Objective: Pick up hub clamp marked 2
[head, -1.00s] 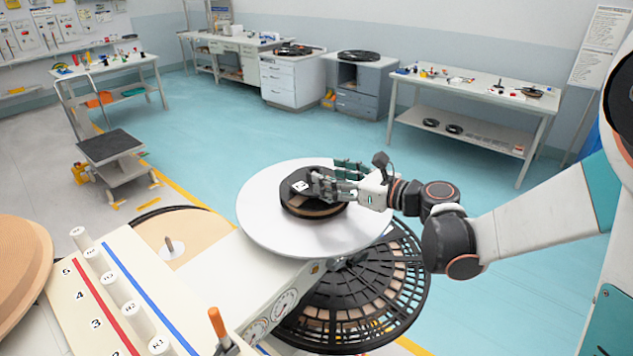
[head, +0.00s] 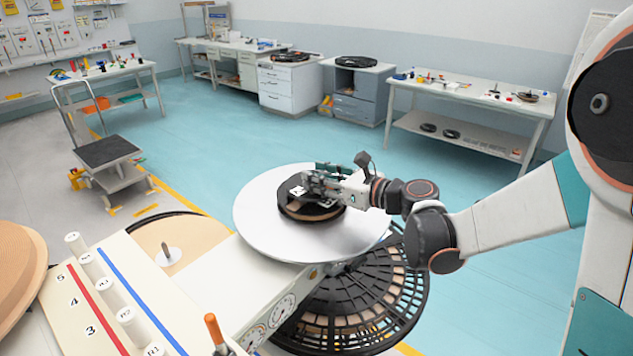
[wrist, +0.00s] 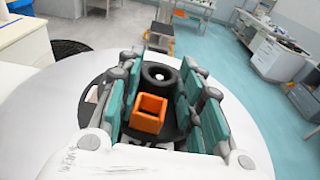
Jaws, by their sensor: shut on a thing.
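A black round reel (head: 310,212) with a tan edge lies flat on the white round platter (head: 262,232). A white label with a dark mark, seemingly a 2, shows at its top left. My gripper (head: 314,186) reaches in from the right, low over the reel's top. In the wrist view its teal-padded fingers stand on both sides of an orange square hollow block (wrist: 149,114) and a black ring (wrist: 160,77), which I take as the hub clamp. My gripper is shut on it. The fingers hide much of it in the head view, and whether it is lifted cannot be told.
A rack of white labelled posts (head: 104,290) and an orange-handled lever (head: 214,330) stand at the front left. A black slotted reel (head: 350,310) is below the platter. A step cart (head: 108,150) stands farther left. Open teal floor lies behind.

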